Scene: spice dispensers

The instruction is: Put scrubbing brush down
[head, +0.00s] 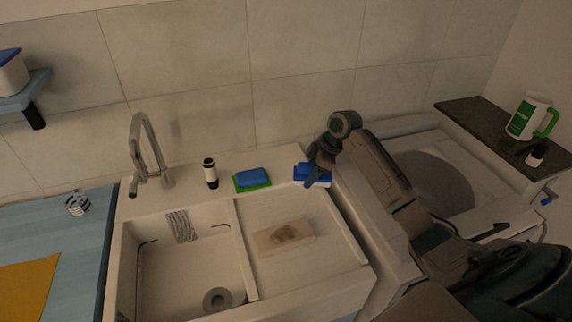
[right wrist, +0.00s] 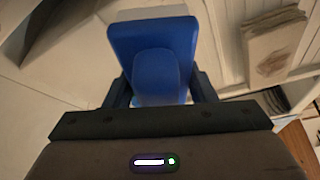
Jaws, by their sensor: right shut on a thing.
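The scrubbing brush is a blue piece with a paler part beneath it. In the head view the brush (head: 322,174) is at the back right corner of the sink counter. My right gripper (head: 311,168) is shut on it. In the right wrist view the blue brush (right wrist: 155,40) stands up between the two fingers of my right gripper (right wrist: 161,92). Whether the brush touches the counter cannot be told, as the gripper partly covers it. My left gripper is not in view.
A blue and green sponge (head: 252,179) lies left of the brush, beside a dark-and-white bottle (head: 210,172). The tap (head: 146,150) stands behind the basin (head: 190,270). A stained board (head: 284,238) lies on the drainboard. A green and white jug (head: 528,116) stands far right.

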